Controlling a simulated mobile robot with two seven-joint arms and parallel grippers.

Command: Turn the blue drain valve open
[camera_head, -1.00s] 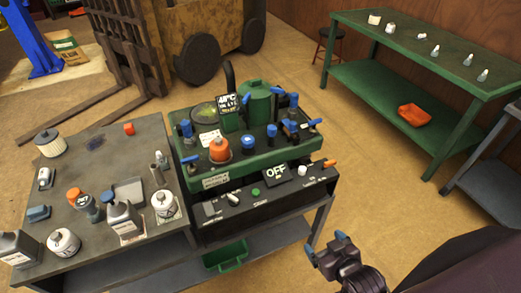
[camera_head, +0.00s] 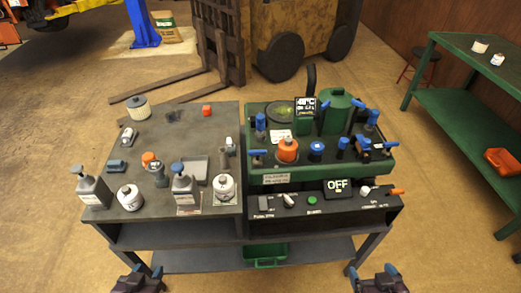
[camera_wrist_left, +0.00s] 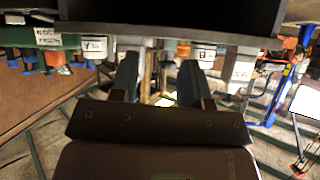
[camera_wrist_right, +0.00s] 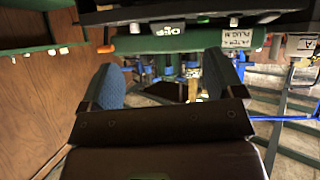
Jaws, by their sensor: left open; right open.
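The green machine (camera_head: 285,178) stands on the right part of the bench. It carries several blue valves and handles: a blue lever (camera_head: 257,153) at its front left, a round blue knob (camera_head: 316,148), and a blue handle (camera_head: 378,146) at its right. I cannot tell which one is the drain valve. My left gripper (camera_head: 138,274) is open and empty, low in front of the bench's left side; its fingers show in the left wrist view (camera_wrist_left: 160,78). My right gripper (camera_head: 378,274) is open and empty, low in front of the bench's right end; its fingers show in the right wrist view (camera_wrist_right: 168,80).
A black control panel (camera_head: 325,201) with an OFF display lies along the machine's front. The dark tabletop (camera_head: 140,170) at left holds several bottles and canisters. A green bin (camera_head: 265,258) sits beneath the bench. A green table (camera_head: 470,110) stands at right. Floor between them is clear.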

